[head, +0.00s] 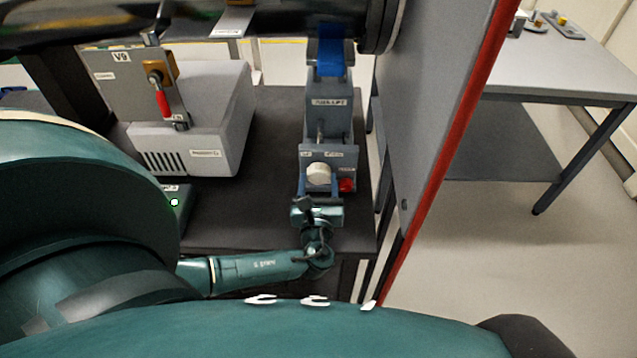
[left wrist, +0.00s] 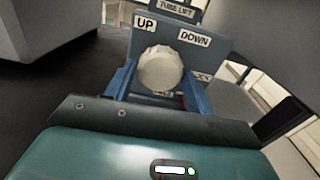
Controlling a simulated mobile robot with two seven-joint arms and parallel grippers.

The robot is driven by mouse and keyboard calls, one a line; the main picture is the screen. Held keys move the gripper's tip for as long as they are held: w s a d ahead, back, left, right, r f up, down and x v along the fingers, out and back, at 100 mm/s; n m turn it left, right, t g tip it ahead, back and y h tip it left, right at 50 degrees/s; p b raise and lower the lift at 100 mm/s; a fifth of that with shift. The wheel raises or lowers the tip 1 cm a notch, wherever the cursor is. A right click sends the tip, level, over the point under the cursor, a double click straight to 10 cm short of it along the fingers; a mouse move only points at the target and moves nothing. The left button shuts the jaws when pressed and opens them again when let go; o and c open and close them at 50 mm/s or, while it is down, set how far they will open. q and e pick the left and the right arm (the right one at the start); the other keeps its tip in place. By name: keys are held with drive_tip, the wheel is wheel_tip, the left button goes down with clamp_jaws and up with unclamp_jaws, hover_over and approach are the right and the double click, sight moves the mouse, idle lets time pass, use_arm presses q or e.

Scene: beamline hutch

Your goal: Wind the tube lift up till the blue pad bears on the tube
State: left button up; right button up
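The grey-blue tube lift (head: 330,118) stands on the dark bench, with its blue pad (head: 330,65) on top. The dark tube (head: 285,22) passes above the pad; I cannot tell whether pad and tube touch. A round white knob (head: 318,174) is on the lift's front face. In the left wrist view the knob (left wrist: 160,68) sits below plates marked UP and DOWN. My left gripper (head: 317,186) is open, with one blue finger at each side of the knob. Contact between fingers and knob is not clear. My right gripper is not in view.
A red button (head: 347,186) sits right of the knob. A grey box with a red-handled valve (head: 163,102) stands left on the bench (head: 268,130). A grey panel with a red edge (head: 445,150) rises close on the right. A side table (head: 560,70) stands beyond it.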

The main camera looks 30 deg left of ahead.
use_arm(q)
drive_tip(key=c, duration=0.6)
drive_tip(key=shift+o, duration=0.2)
drive_tip(key=shift+f+n+b, duration=0.2)
drive_tip(key=shift+n+b, duration=0.25)
drive_tip(key=shift+n, duration=0.15)
drive_tip(key=shift+n+b, duration=0.35)
drive_tip(key=shift+n, duration=0.15)
drive_tip(key=shift+n+b, duration=0.3)
drive_tip(key=shift+n, duration=0.3)
drive_tip(key=shift+r+n, duration=0.15)
drive_tip(key=shift+n, duration=0.35)
drive_tip(key=o, duration=1)
drive_tip(key=shift+c, duration=0.2)
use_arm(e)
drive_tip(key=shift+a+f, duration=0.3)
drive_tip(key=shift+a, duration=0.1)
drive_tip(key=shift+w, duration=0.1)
